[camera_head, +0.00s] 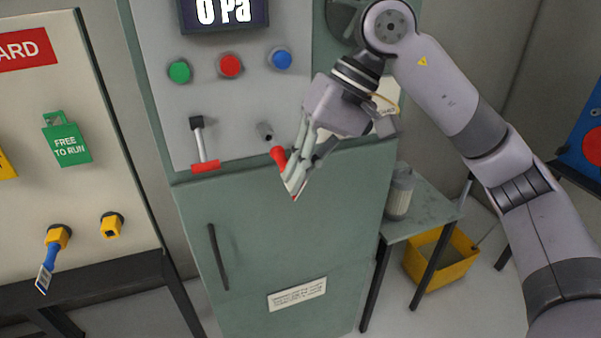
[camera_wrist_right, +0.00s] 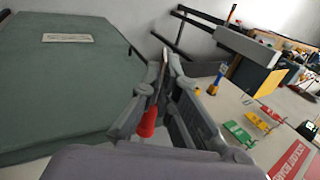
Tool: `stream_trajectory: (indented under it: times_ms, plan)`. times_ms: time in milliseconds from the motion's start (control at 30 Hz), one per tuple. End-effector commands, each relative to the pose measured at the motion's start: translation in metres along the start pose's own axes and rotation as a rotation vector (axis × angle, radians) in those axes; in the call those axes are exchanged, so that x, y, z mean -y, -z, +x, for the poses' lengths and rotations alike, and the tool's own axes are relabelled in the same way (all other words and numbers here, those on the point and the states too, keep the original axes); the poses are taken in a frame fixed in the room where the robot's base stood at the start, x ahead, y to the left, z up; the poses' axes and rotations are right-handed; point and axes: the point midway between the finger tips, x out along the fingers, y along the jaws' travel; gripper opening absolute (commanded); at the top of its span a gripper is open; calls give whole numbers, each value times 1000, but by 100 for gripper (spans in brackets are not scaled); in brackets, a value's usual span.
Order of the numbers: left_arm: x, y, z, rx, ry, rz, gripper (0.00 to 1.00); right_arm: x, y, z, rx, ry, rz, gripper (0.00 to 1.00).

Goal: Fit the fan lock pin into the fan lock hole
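My right gripper (camera_head: 295,188) is in front of the green cabinet, fingers pointing down, closed on a pin with a red handle (camera_head: 279,157). In the right wrist view the red handle (camera_wrist_right: 148,122) sticks out beside the fingers, and a thin metal shaft (camera_wrist_right: 163,62) runs up past the fingertips. The pin is held clear of the panel, as far as I can tell. My left gripper is out of view.
A round dark opening (camera_head: 343,18) is partly behind my arm. A lockout board (camera_head: 75,100) stands left; a side table (camera_head: 425,208) and yellow bin (camera_head: 440,262) stand right.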

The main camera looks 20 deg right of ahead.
Motion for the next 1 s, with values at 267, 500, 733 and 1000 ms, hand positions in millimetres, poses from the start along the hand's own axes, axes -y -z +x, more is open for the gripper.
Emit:
stream_trajectory:
  times_ms: [267, 500, 733, 1000]
  plan:
    - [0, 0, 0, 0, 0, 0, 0, 0, 0, 0, 0, 0, 0, 0]
    - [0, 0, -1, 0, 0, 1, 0, 1, 5, -1, 0, 1, -2, 0]
    - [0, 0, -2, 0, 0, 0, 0, 0, 12, -1, -1, 1, 0, 0]
    - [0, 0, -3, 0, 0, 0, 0, 0, 18, -1, 0, 0, -1, 0]
